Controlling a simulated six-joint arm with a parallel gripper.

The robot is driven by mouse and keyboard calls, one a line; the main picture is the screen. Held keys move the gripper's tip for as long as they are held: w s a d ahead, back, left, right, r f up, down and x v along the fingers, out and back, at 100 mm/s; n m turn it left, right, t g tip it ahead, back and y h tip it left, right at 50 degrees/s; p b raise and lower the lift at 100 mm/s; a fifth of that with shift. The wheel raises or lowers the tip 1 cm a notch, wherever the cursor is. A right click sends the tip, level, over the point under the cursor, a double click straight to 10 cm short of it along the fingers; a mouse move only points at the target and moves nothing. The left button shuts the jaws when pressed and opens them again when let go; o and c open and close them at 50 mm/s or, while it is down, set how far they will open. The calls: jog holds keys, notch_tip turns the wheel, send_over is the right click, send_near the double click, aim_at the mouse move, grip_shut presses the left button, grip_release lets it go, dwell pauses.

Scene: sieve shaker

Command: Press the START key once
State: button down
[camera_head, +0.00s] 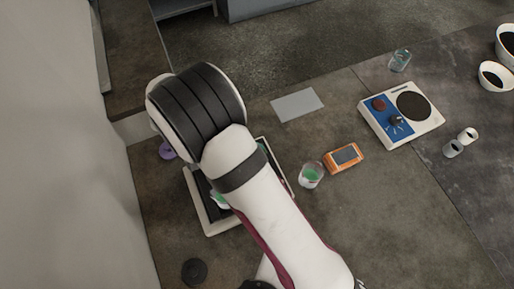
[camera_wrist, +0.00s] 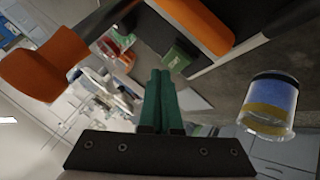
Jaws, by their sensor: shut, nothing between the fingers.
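I cannot make out the START key in either view. A white device (camera_head: 435,123) at the right of the bench in the head view has a blue panel (camera_head: 384,112) with a reddish knob and a black dial, beside a dark round plate. No key lettering is readable on it. In the wrist view my gripper (camera_wrist: 160,76) has its two green fingers shut together with nothing between them. In the head view my gripper is hidden behind my arm, which reaches over a pale-framed tray-like thing (camera_head: 222,228), so its contents are mostly covered.
A cup with green contents (camera_head: 311,175) and an orange device with a screen (camera_head: 343,157) stand right of my arm. A grey sheet (camera_head: 297,105), a glass (camera_head: 400,60), small cups (camera_head: 453,148) and white bowls (camera_head: 495,76) lie further off. A black round thing (camera_head: 194,271) is nearer.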

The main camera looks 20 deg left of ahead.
jog(key=shift+f, duration=0.15)
jog(key=shift+f, duration=0.25)
